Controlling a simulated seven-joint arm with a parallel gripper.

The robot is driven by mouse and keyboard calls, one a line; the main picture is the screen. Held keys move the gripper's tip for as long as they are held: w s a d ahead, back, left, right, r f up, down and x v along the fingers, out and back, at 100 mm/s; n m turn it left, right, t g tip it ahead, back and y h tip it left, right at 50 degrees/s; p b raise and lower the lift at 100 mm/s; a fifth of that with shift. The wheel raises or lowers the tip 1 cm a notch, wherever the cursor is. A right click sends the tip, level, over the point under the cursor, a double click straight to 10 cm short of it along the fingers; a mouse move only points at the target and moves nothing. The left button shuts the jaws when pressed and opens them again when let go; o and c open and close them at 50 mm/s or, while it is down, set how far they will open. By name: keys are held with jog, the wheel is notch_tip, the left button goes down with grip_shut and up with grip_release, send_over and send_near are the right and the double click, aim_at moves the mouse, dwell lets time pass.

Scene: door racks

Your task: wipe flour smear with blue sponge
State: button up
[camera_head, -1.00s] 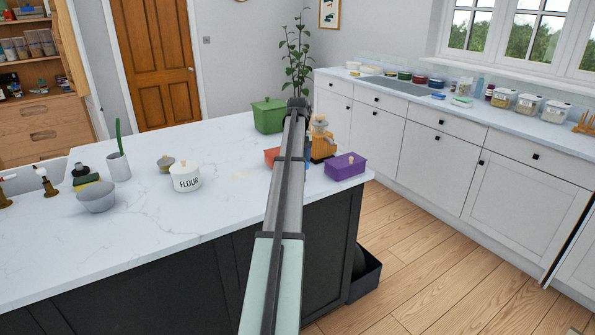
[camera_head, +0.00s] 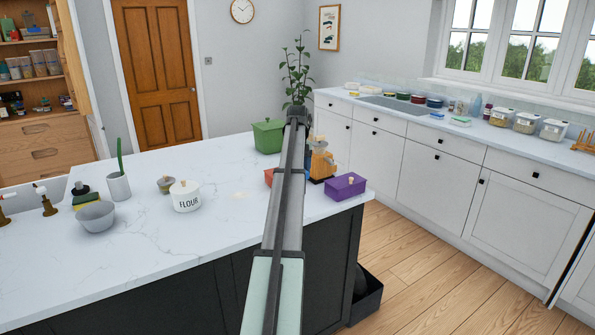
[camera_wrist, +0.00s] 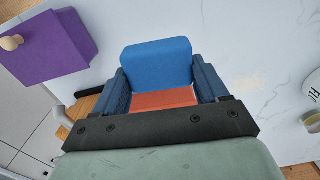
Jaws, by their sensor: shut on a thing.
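My gripper (camera_wrist: 163,88) is shut on the blue sponge (camera_wrist: 157,64), which sits between its two dark fingers in the wrist view. The gripper is above the island counter, and the arm hides it in the head view. The flour smear (camera_wrist: 252,82) is a faint pale patch on the white marble, to the right of the gripper and apart from the sponge. It also shows in the head view (camera_head: 239,195), left of my arm. A red-orange surface (camera_wrist: 163,99) shows between the fingers, below the sponge in the picture.
The white flour canister (camera_head: 185,197) stands left of the smear. A purple lidded box (camera_head: 345,187), an orange appliance (camera_head: 322,163) and a green box (camera_head: 268,136) stand near my arm. A red box (camera_head: 268,177) is partly hidden behind it.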

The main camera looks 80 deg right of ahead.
jog(key=w+a+f, duration=0.1)
jog(key=w+a, duration=0.1)
jog(key=w, duration=1.1)
jog(key=w+a+f, duration=0.1)
jog(key=w+a, duration=0.2)
jog(key=w, duration=1.1)
jog(key=shift+w+a, duration=0.15)
jog(key=shift+w, duration=0.15)
